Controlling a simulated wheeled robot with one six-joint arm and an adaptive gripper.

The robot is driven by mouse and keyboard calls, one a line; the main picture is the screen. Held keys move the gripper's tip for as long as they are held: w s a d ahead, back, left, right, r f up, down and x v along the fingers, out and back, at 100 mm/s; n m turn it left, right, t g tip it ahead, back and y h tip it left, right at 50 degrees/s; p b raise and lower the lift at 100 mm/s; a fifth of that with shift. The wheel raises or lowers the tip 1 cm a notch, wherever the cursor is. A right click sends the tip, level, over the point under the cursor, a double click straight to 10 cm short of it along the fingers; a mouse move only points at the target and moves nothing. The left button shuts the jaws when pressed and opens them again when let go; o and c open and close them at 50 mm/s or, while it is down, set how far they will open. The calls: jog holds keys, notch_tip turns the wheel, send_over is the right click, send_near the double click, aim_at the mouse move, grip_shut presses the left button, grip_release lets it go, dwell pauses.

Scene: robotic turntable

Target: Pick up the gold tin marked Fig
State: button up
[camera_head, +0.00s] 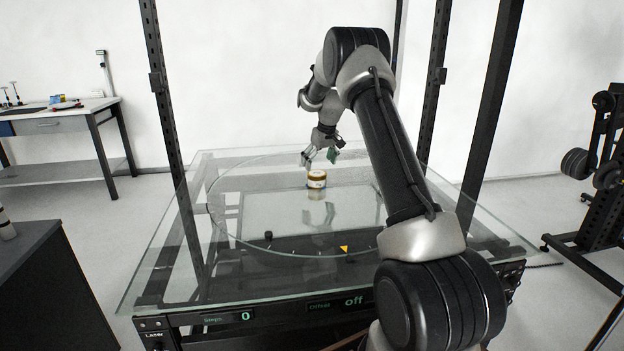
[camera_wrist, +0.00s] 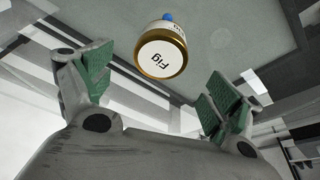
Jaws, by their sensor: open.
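The gold tin marked Fig (camera_head: 316,179) stands upright on the glass turntable (camera_head: 290,230), with a pale label around its side. In the wrist view the tin (camera_wrist: 161,52) shows its white round lid with the word Fig and a gold rim, near the top middle. A small blue spot shows at its far edge. My gripper (camera_head: 322,157) is open and just above and behind the tin in the head view. In the wrist view its green-padded fingers (camera_wrist: 155,95) are spread wide, with the tin beyond and between them, apart from both.
Dark upright posts (camera_head: 166,90) stand around the glass table. A small orange triangle (camera_head: 344,249) marks the turntable's front. The rest of the glass top looks clear. A workbench (camera_head: 60,118) is at the left, a dark cabinet (camera_head: 50,285) at the front left, and a weight rack (camera_head: 590,180) at the right.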

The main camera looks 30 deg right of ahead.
aim_at(317, 173)
jog(key=x, duration=0.7)
jog(key=shift+s, duration=0.2)
jog(key=c, duration=1.2)
jog(key=shift+r, duration=0.1)
jog(key=shift+c, duration=0.2)
